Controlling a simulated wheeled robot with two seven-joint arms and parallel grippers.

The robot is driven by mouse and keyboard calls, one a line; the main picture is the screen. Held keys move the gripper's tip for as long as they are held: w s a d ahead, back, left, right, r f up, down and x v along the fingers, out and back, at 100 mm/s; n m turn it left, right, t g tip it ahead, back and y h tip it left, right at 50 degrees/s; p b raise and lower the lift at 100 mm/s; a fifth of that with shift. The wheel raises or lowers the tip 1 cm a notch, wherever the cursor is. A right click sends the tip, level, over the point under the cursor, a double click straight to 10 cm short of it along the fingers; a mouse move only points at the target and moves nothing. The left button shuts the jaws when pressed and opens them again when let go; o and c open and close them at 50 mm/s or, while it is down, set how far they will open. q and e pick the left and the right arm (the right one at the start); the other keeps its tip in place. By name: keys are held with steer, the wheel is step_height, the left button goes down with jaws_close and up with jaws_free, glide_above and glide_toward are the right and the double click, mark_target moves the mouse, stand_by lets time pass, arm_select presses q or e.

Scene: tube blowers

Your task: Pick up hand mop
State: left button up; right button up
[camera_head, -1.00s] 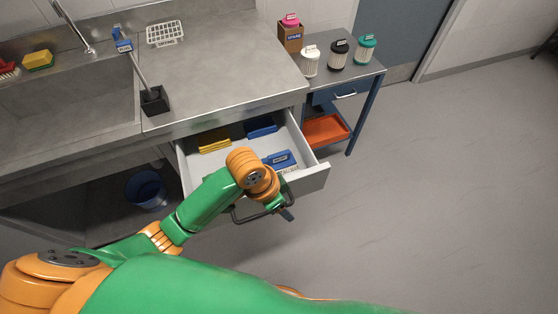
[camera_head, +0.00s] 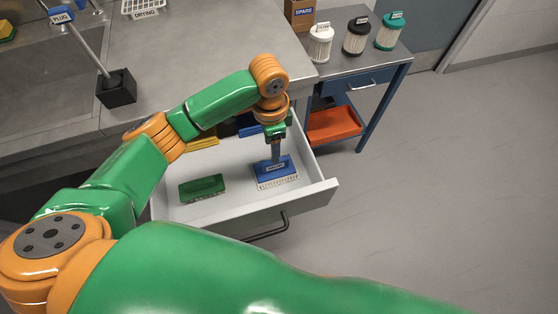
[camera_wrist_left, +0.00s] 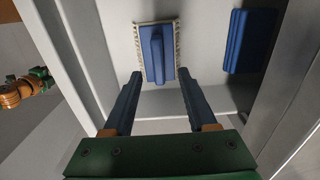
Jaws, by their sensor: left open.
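The hand mop (camera_head: 274,174) lies in the open drawer, near its right side. It has a blue labelled top and a pale fringed edge. In the left wrist view the hand mop (camera_wrist_left: 171,62) shows its raised blue handle, which lies in line with the gap between my fingers. My left gripper (camera_head: 276,152) points down over the mop. In the left wrist view my left gripper (camera_wrist_left: 160,76) is open, with one finger on each side of the gap and nothing held. Whether the fingertips touch the mop cannot be told. My right gripper is not in view.
The white drawer (camera_head: 235,219) also holds a green brush (camera_head: 202,187), a yellow item (camera_head: 203,143) and a blue item (camera_head: 250,131), partly hidden by my arm. A side table (camera_head: 345,72) with several canisters stands right. Floor on the right is clear.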

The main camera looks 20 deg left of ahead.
mark_target(274, 166)
arm_select(q)
steer(key=shift+s+f, duration=0.1)
steer(key=shift+f, duration=0.35)
steer(key=f, duration=0.6)
steer(key=shift+d+f, duration=0.25)
jaws_close()
